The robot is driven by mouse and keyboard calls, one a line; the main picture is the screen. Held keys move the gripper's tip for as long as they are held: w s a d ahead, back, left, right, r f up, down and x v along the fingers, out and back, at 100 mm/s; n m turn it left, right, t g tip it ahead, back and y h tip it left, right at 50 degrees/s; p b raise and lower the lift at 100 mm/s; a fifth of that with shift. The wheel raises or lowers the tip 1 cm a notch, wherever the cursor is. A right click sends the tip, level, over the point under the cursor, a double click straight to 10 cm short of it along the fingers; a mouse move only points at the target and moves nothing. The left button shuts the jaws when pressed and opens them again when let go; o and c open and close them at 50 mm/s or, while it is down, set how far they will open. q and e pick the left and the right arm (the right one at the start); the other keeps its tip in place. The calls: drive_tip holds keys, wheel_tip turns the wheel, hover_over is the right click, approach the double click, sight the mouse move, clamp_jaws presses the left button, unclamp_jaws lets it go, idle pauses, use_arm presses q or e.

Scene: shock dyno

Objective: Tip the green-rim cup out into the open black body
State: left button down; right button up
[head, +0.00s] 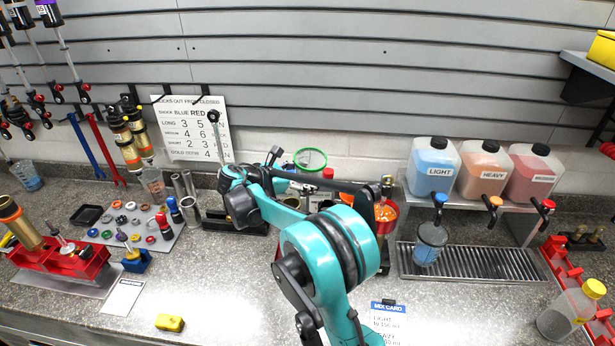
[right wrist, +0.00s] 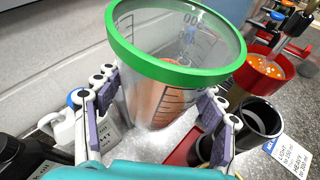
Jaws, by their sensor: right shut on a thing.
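The green-rim cup (right wrist: 160,95) is clear with dark graduation marks and has orange liquid in its lower part. It also shows in the head view, where its green rim (head: 311,150) stands out behind my right arm. My right gripper (right wrist: 160,112) is shut on the cup, one finger on each side, and the cup looks roughly upright. The open black body (right wrist: 263,117) is at the right of the right wrist view, mouth up, apart from the cup. My arm hides most of that area in the head view. My left gripper is not in view.
A red container with orange contents (right wrist: 266,72) stands close behind the black body. LIGHT (head: 434,171), HEAVY (head: 484,174) and red jugs sit above a drip tray (head: 480,262) holding a blue-liquid cup (head: 430,243). A yellow sponge (head: 170,322) lies on the front counter.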

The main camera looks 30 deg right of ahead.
sight(306, 171)
drive_tip(key=shift+s+r+m+t, duration=0.2)
drive_tip(key=shift+r+m+t, duration=0.15)
drive_tip(key=shift+m, duration=0.15)
drive_tip(key=shift+s+r+m+t+h, duration=0.4)
drive_tip(key=shift+s+r+m+t, duration=0.5)
drive_tip(key=shift+r+m, duration=0.35)
drive_tip(key=shift+s+r+m+t+h, duration=0.15)
drive_tip(key=shift+r+m+t, duration=0.05)
drive_tip(key=shift+r+m, duration=0.25)
drive_tip(key=shift+s+r+m+t+h, duration=0.15)
drive_tip(key=shift+r+m, duration=0.15)
drive_tip(key=shift+m, duration=0.2)
drive_tip(key=shift+r+m+t+h, duration=0.3)
drive_tip(key=shift+r+m+t, duration=0.1)
drive_tip(key=shift+r+m, duration=0.45)
wheel_tip(306, 171, up, 2)
drive_tip(key=m+h, duration=0.1)
drive_tip(key=m, duration=0.1)
drive_tip(key=shift+s+m+t, duration=0.15)
drive_tip(key=shift+m+t, duration=0.15)
drive_tip(key=shift+m, duration=0.05)
drive_tip(key=shift+s+r+m+h+b, duration=0.2)
drive_tip(key=shift+r+m+h+b, duration=0.2)
drive_tip(key=shift+m, duration=0.2)
drive_tip(key=shift+s+r+m+h+b, duration=0.15)
drive_tip(key=shift+r+m+h+b, duration=0.15)
drive_tip(key=shift+r+m, duration=0.25)
idle(2.6)
